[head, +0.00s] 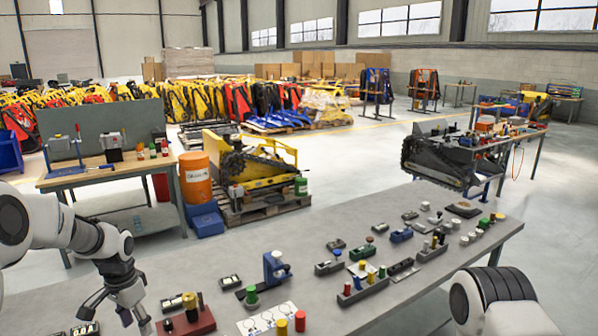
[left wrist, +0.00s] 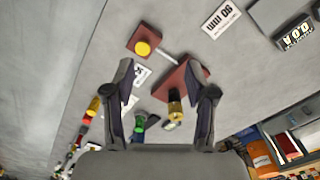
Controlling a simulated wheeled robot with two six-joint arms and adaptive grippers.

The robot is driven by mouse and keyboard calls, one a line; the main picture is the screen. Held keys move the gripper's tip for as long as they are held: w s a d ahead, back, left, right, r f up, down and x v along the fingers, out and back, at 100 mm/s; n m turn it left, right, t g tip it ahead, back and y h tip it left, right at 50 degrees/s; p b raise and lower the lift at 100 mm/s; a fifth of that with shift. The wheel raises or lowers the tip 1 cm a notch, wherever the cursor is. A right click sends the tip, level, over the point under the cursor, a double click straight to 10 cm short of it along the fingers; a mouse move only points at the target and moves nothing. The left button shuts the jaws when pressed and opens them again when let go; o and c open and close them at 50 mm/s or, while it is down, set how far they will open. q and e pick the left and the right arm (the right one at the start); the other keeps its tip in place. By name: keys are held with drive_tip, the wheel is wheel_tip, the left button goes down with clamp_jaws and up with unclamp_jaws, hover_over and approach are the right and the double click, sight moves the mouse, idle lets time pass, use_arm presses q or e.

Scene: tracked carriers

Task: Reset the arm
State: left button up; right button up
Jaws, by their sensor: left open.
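My left gripper (head: 118,314) hangs at the lower left of the head view, fingers spread and pointing down, beside the left end of the grey bench (head: 345,235). In the left wrist view its two fingers (left wrist: 161,78) stand wide apart with nothing gripped. A dark red block (left wrist: 180,77) with a brass-and-black cylinder (left wrist: 175,103) shows between and beyond the fingers, apart from them as far as I can tell. My right arm shows only as a white link (head: 497,302) at the lower right; its gripper is out of view.
The bench holds a red block (head: 186,322), a white card with coloured cylinders (head: 270,320), a blue fixture (head: 276,270) and several small parts. A wooden-topped table (head: 108,170), an orange drum (head: 195,178) and a pallet with yellow machinery (head: 255,165) stand behind.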

use_arm(q)
drive_tip(key=s+d+f+n, duration=0.1)
drive_tip(key=s+d+f, duration=0.3)
drive_tip(key=s+f, duration=0.4)
drive_tip(key=s+d+f+n, duration=0.1)
drive_tip(key=s+d+f, duration=0.4)
drive_tip(key=f, duration=0.6)
drive_tip(key=s+d+f+n, duration=0.1)
drive_tip(key=s+f+n, duration=0.1)
drive_tip(key=s, duration=0.9)
drive_tip(key=s+d+f+n, duration=0.1)
drive_tip(key=s+d+f, duration=0.1)
drive_tip(key=s, duration=1)
wheel_tip(320, 180, down, 9)
drive_tip(key=b, duration=1)
drive_tip(key=shift+f, duration=0.2)
use_arm(e)
wheel_tip(320, 180, down, 10)
use_arm(q)
drive_tip(key=shift+w+a, duration=0.1)
drive_tip(key=shift+w, duration=0.1)
use_arm(e)
drive_tip(key=shift+w+f, duration=0.1)
drive_tip(key=shift+w, duration=0.1)
